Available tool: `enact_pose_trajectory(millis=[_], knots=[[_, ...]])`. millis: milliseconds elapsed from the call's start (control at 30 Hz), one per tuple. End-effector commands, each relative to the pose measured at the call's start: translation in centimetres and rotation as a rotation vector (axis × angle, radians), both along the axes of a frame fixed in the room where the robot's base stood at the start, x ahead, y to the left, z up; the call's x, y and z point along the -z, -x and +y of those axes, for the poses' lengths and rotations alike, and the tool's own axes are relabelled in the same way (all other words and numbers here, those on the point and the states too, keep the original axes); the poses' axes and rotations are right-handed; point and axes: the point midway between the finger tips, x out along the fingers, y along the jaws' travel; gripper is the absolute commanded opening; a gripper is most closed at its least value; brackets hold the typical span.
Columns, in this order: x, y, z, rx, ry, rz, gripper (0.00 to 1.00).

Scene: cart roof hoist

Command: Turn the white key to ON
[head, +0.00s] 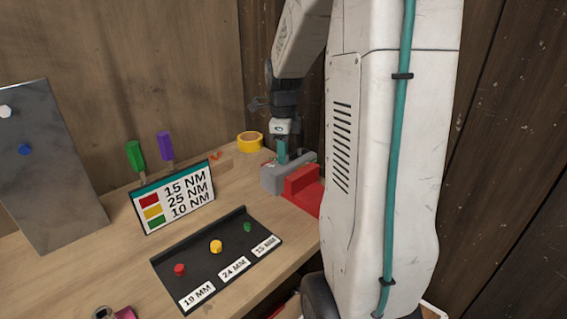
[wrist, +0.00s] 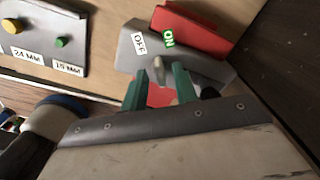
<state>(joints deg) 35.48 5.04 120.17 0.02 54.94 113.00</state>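The white key (wrist: 158,70) shows pale grey in the wrist view, on a grey switch box (wrist: 130,55). The box has a white OFF label (wrist: 139,43) and a green ON label (wrist: 169,39) beyond the key. I cannot tell for sure which label the key points to. My gripper (wrist: 159,88) is open, with one teal finger on each side of the key and gaps between. In the head view my gripper (head: 282,152) is over the grey box (head: 272,181), and the key is hidden.
A red block (head: 303,184) adjoins the box. A black tray (head: 215,263) with coloured knobs and a torque sign (head: 176,198) stand to the left. Yellow tape (head: 250,142) lies behind. A dark wooden wall (wrist: 290,60) is close on the right.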

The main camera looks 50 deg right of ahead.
Motion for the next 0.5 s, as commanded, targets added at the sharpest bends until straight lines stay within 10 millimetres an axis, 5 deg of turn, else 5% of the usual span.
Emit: enact_pose_trajectory(millis=[500], knots=[[-5.9,-0.1,0.0,0.0,0.002,-0.002,0.29]])
